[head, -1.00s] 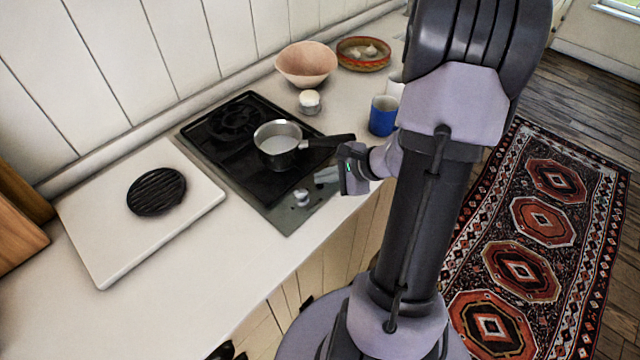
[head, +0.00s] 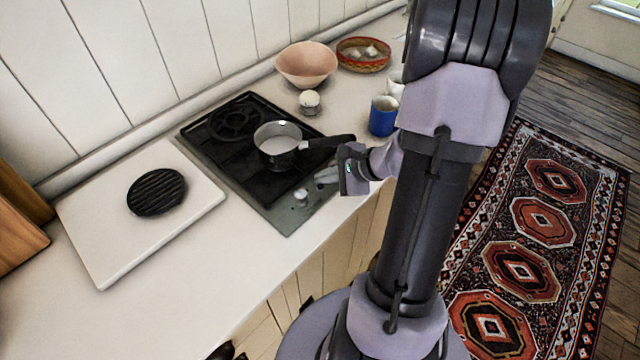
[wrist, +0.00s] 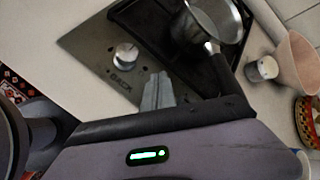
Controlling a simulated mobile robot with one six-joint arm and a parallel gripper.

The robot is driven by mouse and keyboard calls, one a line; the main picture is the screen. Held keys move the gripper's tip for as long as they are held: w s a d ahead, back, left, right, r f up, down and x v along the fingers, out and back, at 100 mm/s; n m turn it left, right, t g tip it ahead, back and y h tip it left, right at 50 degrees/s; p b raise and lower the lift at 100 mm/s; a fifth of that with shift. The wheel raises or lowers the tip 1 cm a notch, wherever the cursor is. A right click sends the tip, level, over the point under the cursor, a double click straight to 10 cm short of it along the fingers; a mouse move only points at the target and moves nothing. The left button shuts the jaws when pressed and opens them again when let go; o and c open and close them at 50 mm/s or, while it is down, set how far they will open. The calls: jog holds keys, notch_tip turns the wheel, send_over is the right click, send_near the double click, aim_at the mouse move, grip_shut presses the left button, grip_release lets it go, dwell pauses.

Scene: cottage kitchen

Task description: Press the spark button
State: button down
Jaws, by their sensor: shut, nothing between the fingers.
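The gas hob (head: 222,168) is set into the white counter, with a grey steel control panel along its front edge. A silver knob (head: 301,197) stands on this panel; in the wrist view the knob (wrist: 126,55) sits beside the printed word "BACK". Small dark marks show on the panel near the knob, but I cannot tell which of them is the spark button; it may be hidden behind my fingers. My gripper (head: 325,178) is shut and empty, low over the panel to the right of the knob. The wrist view shows its closed fingertips (wrist: 159,88); contact with the panel cannot be told.
A blue mug (head: 383,116), a small white-topped jar (head: 309,102) and a pink bowl (head: 306,65) stand behind. A white board (head: 105,225) lies left.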

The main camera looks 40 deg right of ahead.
dwell(0.4)
jog(key=shift+f+b, duration=0.55)
jog(key=shift+b, duration=0.2)
jog(key=shift+r, duration=0.55)
jog(key=shift+p, duration=0.3)
notch_tip(320, 180, up, 6)
jog(key=p, duration=0.4)
